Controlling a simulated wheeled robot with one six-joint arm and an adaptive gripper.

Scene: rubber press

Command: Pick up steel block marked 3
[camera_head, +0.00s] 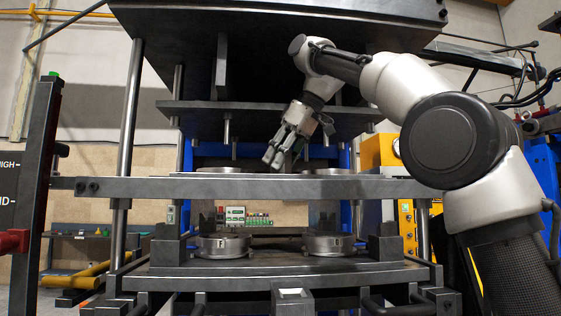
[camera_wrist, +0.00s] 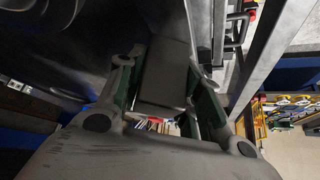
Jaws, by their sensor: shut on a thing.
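My gripper (camera_head: 275,157) is inside the press, above the middle plate, pointing down and to the left in the head view. In the wrist view its green-padded fingers (camera_wrist: 160,95) are shut on a plain grey block (camera_wrist: 165,72), which sits between them. No number shows on the face of the block turned to the camera, so I cannot read its mark. In the head view I cannot tell the block apart from the fingers.
The middle plate (camera_head: 150,187) of the press carries two round metal moulds, left (camera_head: 222,170) and right (camera_head: 335,172). Two more moulds (camera_head: 222,246) and (camera_head: 328,244) sit on the lower level. The upper platen (camera_head: 260,108) and steel columns (camera_head: 128,130) closely surround my arm.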

